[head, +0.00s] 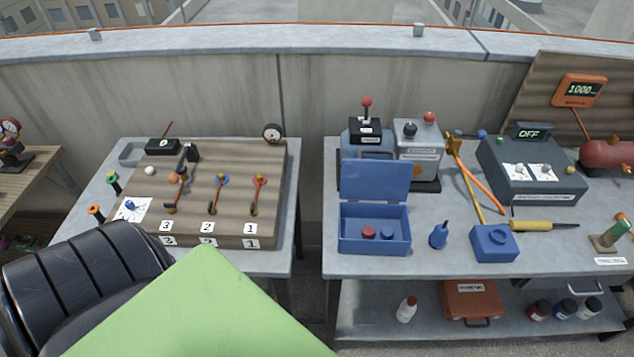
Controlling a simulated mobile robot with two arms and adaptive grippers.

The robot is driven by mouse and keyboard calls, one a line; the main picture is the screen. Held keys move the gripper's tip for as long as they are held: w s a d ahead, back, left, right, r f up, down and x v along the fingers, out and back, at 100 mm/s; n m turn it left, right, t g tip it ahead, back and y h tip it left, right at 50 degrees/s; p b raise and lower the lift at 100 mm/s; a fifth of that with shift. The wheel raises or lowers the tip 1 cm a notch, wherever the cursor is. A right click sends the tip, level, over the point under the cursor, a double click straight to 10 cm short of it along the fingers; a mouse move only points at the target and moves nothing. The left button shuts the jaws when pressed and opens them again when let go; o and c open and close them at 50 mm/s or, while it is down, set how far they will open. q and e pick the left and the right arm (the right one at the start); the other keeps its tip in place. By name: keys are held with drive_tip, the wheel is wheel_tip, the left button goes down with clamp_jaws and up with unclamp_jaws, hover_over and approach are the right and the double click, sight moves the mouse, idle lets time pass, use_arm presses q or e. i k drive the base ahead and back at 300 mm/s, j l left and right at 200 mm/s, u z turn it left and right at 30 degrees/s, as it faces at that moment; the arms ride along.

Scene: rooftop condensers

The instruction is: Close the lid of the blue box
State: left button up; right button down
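The blue box (373,245) stands near the front left of the right-hand table. Its lid (376,179) is open, raised upright at the back edge. Inside the box lie a red round piece (368,232) and a blue round piece (388,234). Neither of my grippers shows in the head view.
Grey devices (416,150) stand close behind the lid.

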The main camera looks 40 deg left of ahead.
sight(362, 180)
drive_tip(key=j+u, duration=0.1)
drive_tip(key=u, duration=0.7)
drive_tip(key=k+z, duration=0.3)
drive_tip(key=k+j+z, duration=0.1)
drive_tip(key=z, duration=0.25)
